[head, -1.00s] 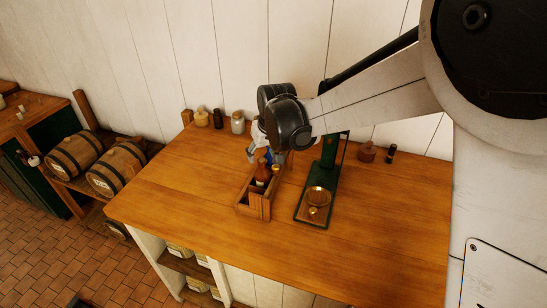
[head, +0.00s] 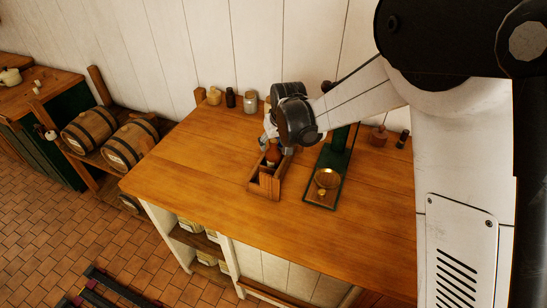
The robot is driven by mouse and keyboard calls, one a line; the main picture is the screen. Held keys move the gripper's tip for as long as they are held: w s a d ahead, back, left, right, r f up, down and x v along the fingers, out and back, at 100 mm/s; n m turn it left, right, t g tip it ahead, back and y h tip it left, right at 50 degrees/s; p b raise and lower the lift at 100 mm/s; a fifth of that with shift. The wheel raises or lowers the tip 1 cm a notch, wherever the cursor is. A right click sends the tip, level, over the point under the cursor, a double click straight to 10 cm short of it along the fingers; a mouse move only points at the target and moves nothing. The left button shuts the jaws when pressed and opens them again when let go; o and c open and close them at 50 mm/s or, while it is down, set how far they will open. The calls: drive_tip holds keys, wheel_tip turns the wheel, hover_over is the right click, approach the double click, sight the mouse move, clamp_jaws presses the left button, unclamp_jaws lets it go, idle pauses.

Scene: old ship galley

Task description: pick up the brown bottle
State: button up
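The brown bottle (head: 273,155) stands in a small wooden crate (head: 265,191) on the wooden counter, in the head view. Only part of the bottle shows; my arm's dark wrist joint and the crate hide the rest. My gripper (head: 268,146) hangs low at the crate, right beside the upper part of the bottle and overlapping it in the picture. The fingers are small and partly hidden, so I cannot tell whether they touch the bottle or how far they are apart.
A green stand with a brass dish (head: 327,179) is just right of the crate. Small jars and a dark bottle (head: 230,97) line the back left; a reddish-brown pot (head: 378,136) and a dark bottle (head: 402,138) stand back right. The counter front (head: 220,180) is clear.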

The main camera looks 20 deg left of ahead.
clamp_jaws()
drive_tip(key=shift+r, duration=0.15)
idle(0.4)
